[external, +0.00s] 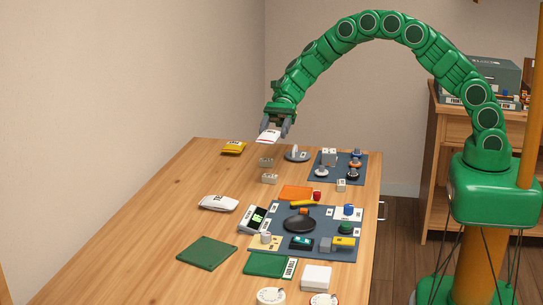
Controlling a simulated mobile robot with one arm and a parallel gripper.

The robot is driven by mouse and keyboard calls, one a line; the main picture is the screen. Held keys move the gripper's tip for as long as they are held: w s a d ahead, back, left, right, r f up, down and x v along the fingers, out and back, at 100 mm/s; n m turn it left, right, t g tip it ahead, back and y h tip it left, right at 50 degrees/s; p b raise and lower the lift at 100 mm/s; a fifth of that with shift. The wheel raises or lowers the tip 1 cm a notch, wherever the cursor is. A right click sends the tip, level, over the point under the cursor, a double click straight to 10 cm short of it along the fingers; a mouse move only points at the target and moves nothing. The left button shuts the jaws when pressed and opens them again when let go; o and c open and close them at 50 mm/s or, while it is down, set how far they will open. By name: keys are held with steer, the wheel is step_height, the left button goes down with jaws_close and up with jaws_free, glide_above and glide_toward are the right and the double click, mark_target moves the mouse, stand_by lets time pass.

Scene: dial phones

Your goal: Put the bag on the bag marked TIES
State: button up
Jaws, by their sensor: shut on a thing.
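My gripper (275,129) points down above the far part of the table. It is shut on a small white bag (268,137) with red and dark marks, held in the air. A white bag (218,203) with dark printing lies flat on the left side of the table. A yellow bag (233,148) with a pale label lies near the far left edge. The printing on the bags is too small to read with certainty, so I cannot tell which is marked TIES.
A dark mat (276,222) with a black dish (299,224) and small parts lies mid-table. A smaller mat (325,175) with parts is at the far right. Metal blocks (269,178) stand below my gripper. Green pads (207,252) lie in front. Bare wood lies between the yellow and white bags.

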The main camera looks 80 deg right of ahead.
mark_target(218, 204)
steer(key=s+a+r, duration=0.1)
steer(key=a+r, duration=0.1)
steer(key=a, duration=0.5)
steer(key=s+a+r, duration=0.1)
steer(key=s+a, duration=0.1)
steer(key=a, duration=0.5)
steer(key=shift+n+g, duration=0.3)
steer(key=shift+g, duration=0.1)
steer(key=shift+w+a+f, duration=0.85)
steer(key=shift+w+f, duration=0.65)
steer(key=shift+w, duration=0.65)
steer(key=shift+w+a+f, duration=0.9)
steer(key=shift+w+f, duration=0.6)
steer(key=shift+w, duration=0.6)
steer(key=shift+w+a+f, duration=0.85)
steer(key=shift+w+f, duration=0.65)
steer(key=shift+w, duration=0.65)
steer(key=shift+f, duration=0.1)
steer(key=shift+w+f, duration=0.15)
steer(key=shift+w+a+f, duration=0.1)
steer(key=shift+f, duration=1.55)
steer(key=shift+f, duration=0.1)
steer(key=o, duration=1.1)
